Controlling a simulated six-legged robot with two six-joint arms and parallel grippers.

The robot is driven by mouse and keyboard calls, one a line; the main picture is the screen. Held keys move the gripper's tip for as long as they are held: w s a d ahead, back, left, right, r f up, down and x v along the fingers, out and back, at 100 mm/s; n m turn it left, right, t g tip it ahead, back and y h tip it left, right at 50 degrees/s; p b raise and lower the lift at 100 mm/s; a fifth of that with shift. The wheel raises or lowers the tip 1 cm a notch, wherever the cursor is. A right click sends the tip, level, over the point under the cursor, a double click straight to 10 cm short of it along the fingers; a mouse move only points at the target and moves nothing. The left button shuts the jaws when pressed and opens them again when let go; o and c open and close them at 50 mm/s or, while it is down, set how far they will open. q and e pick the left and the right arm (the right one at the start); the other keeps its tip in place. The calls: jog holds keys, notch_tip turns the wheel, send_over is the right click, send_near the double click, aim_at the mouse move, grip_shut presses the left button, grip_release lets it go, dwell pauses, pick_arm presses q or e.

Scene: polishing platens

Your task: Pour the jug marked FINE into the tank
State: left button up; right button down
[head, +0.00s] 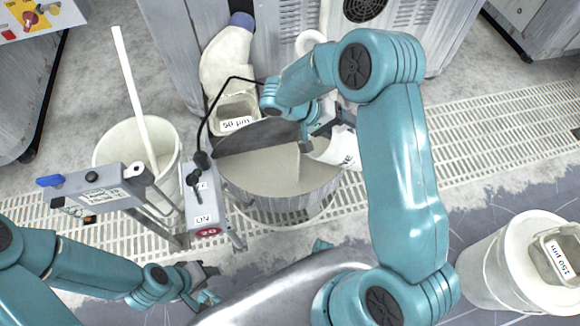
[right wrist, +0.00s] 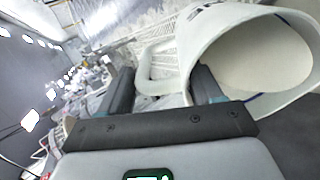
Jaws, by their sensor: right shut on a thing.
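The tank (head: 318,190) is a round grey metal vessel at the centre of the head view, holding pale grey liquid, with a dark cover over its back part. A white jug (head: 342,150) is tilted at its right rim; the letters "NE" show on its side. My right gripper (head: 322,128) is shut on the jug's handle. In the right wrist view the handle (right wrist: 146,70) lies between the jaws, and pale liquid shows inside the jug's wide mouth (right wrist: 262,58). A thin pale streak stands above the tank's liquid. My left gripper (head: 203,284) looks open and empty, low in front of the tank.
A white bucket (head: 107,152) with a white stick stands left. A control box (head: 198,205) marked ON is at the tank's front left. A 50 µm sieve (head: 236,122) is behind the tank. Another bucket (head: 490,262) bears a 150 µm sieve (head: 563,258) at right.

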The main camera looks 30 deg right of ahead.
jog(key=shift+r, duration=0.1)
jog(key=shift+w+f, duration=0.15)
jog(key=shift+f, duration=0.05)
pick_arm(q)
jog(key=shift+w+a+f, duration=0.1)
jog(key=shift+a+f, duration=0.05)
jog(key=shift+b, duration=0.3)
pick_arm(e)
jog(key=shift+a, duration=0.1)
jog(key=shift+f, duration=0.1)
pick_arm(q)
jog(key=shift+w+a+f, duration=0.1)
jog(key=shift+a+f, duration=0.05)
jog(key=shift+f, duration=0.05)
pick_arm(e)
jog(key=shift+a+h, duration=0.1)
jog(key=shift+h, duration=0.2)
pick_arm(q)
jog(key=shift+w+a+f+b, duration=0.5)
jog(key=shift+a+f+b, duration=0.35)
jog(key=shift+b, duration=0.1)
pick_arm(e)
jog(key=shift+w+a+f+g+h, duration=0.25)
jog(key=shift+a+f+g+h, duration=0.05)
jog(key=shift+a+f, duration=0.15)
